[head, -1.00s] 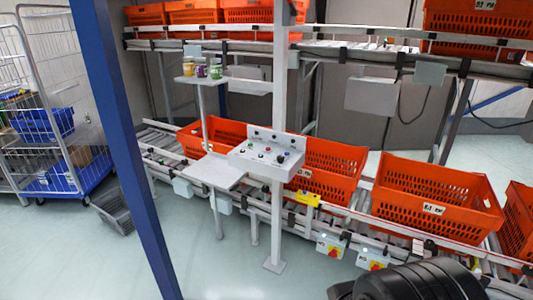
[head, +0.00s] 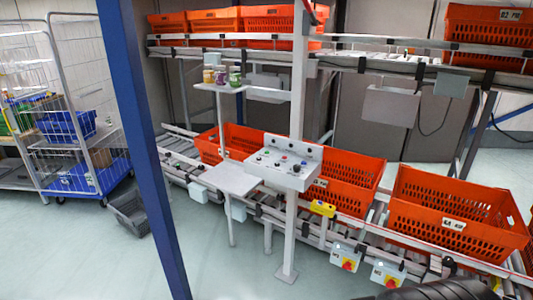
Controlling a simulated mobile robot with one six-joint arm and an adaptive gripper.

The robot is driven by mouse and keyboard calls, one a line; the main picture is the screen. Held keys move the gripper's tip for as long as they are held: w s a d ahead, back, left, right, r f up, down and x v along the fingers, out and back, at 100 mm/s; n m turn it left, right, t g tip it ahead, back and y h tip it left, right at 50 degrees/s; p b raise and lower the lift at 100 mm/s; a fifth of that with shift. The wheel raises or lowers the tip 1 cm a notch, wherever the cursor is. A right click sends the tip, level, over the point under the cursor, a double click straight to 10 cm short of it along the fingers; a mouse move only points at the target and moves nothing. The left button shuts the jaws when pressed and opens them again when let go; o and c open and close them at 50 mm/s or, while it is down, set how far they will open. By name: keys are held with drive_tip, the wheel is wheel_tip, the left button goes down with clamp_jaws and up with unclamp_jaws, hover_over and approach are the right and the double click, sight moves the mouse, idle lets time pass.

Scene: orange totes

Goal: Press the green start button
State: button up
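A light grey control panel (head: 280,176) is mounted on a white post (head: 299,90) near the middle of the head view. Several small buttons and knobs sit on its sloped top and raised back. They look red, dark, blue and green, but they are too small to tell for sure which one is the green start button. My gripper does not show. Only a dark rounded part, which seems to be of my arm, shows at the bottom right edge, well apart from the panel.
A grey shelf plate (head: 232,179) juts out left of the panel. Orange totes (head: 455,212) line the conveyor behind and right of it. A blue post (head: 143,130) stands at the left front. A cage trolley (head: 75,110) is at far left. The front floor is clear.

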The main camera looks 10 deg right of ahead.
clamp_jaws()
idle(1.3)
